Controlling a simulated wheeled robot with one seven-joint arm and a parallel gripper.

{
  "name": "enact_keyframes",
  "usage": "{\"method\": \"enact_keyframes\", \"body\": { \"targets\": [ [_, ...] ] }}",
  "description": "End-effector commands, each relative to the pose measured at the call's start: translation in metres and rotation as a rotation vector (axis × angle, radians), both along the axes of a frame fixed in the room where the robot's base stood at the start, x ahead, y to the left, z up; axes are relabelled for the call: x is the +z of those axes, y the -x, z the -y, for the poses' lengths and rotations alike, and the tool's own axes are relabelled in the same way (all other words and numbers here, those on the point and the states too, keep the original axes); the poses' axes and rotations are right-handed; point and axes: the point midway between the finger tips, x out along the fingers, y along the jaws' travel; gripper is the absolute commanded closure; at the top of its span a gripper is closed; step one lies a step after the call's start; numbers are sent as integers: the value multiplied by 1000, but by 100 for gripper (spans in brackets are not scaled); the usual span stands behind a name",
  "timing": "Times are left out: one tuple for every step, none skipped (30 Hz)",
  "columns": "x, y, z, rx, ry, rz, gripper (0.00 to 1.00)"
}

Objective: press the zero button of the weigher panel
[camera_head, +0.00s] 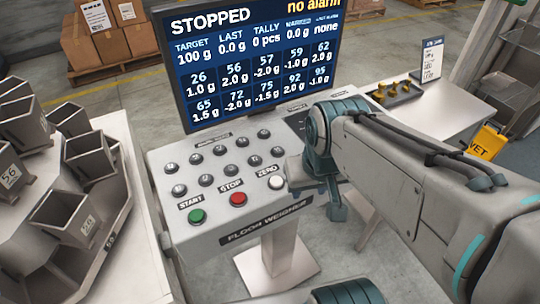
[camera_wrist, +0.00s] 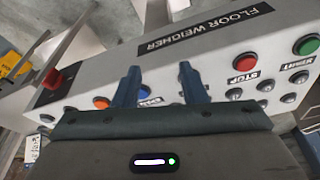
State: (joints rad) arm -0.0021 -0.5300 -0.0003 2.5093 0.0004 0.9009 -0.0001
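The weigher panel (camera_head: 225,165) is a pale slanted console marked FLOOR WEIGHER. Its white ZERO button (camera_head: 276,181) is at the front, right of the red STOP button (camera_head: 238,198) and the green START button (camera_head: 197,216). My gripper (camera_head: 336,207) is to the right of the ZERO button, apart from it in the picture. In the wrist view, my gripper (camera_wrist: 159,75) has two fingers spread with nothing held between them. That view shows the panel turned round, with the red button (camera_wrist: 245,62) and green button (camera_wrist: 305,45) at right.
A screen (camera_head: 255,60) behind the panel reads STOPPED and no alarm. Rows of small dark knobs (camera_head: 205,180) lie behind the front buttons. Weigh buckets (camera_head: 65,150) stand at left. A tray with yellow pieces (camera_head: 395,91) sits on a table at the back right.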

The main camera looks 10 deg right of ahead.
Motion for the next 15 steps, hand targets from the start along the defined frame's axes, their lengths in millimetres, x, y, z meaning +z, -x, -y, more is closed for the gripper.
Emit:
{"method": "enact_keyframes", "body": {
  "targets": [
    [0,0,0,0,0,0,70],
    [0,0,0,0,0,0,78],
    [0,0,0,0,0,0,90],
    [0,0,0,0,0,0,98],
    [0,0,0,0,0,0,100],
    [0,0,0,0,0,0,100],
    [0,0,0,0,0,0,100],
    [0,0,0,0,0,0,100],
    [0,0,0,0,0,0,100],
    [0,0,0,0,0,0,100],
    [0,0,0,0,0,0,100],
    [0,0,0,0,0,0,100],
    [0,0,0,0,0,0,100],
    [0,0,0,0,0,0,100],
    [0,0,0,0,0,0,100]
  ]
}}
